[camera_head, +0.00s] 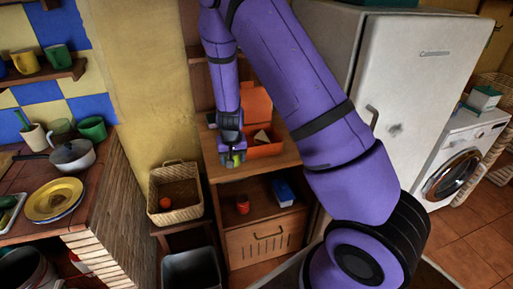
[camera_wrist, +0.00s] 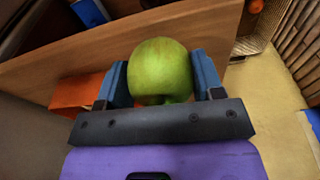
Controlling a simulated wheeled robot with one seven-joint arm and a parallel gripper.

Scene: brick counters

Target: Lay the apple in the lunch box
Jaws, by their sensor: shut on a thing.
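My gripper (camera_head: 235,160) is shut on a green apple (camera_wrist: 160,70), which sits between the two blue fingers in the wrist view. In the head view the apple (camera_head: 236,159) shows only as a small green patch under my gripper. The orange lunch box (camera_head: 265,151) stands on top of the wooden cabinet, with its lid up and a pale wedge inside. My gripper is just left of the box, near the cabinet top's front edge. Part of the box (camera_wrist: 75,92) also shows at the left in the wrist view.
A wicker basket (camera_head: 175,206) with an orange round thing stands left of the cabinet. A white fridge (camera_head: 398,85) stands to the right. My arm hides part of the cabinet.

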